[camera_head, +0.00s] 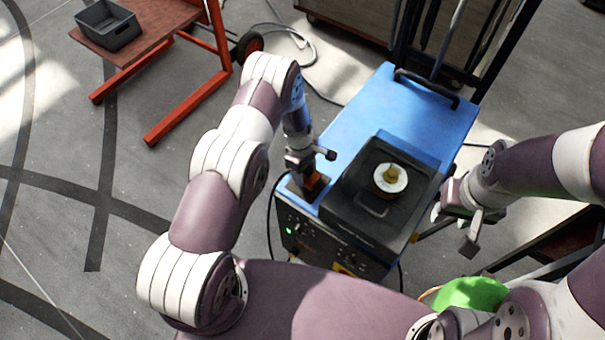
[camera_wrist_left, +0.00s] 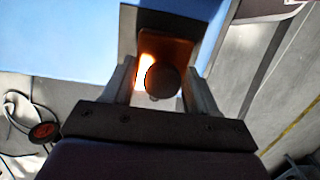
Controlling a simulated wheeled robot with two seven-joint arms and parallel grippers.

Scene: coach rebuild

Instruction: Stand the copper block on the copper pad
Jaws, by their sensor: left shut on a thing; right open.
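My left gripper (camera_head: 311,180) is shut on the copper block (camera_head: 315,184) at the near left corner of the blue cart top. In the left wrist view the block's orange-copper face (camera_wrist_left: 178,50) shows between the two fingers (camera_wrist_left: 160,85), with a dark round part in front of it. A dark square patch lies around and under the block. I cannot make out the copper pad apart from the block, nor whether the block touches the surface below. My right gripper (camera_head: 456,228) is open and empty, off the cart's right side.
The blue cart (camera_head: 359,105) carries a black box (camera_head: 347,205) just right of my left gripper. On it sits a white disc (camera_head: 381,187) with a brass piece (camera_head: 391,173). The cart's far top is clear. A grey bin (camera_head: 108,34) stands on a red-framed table (camera_head: 148,45) at far left.

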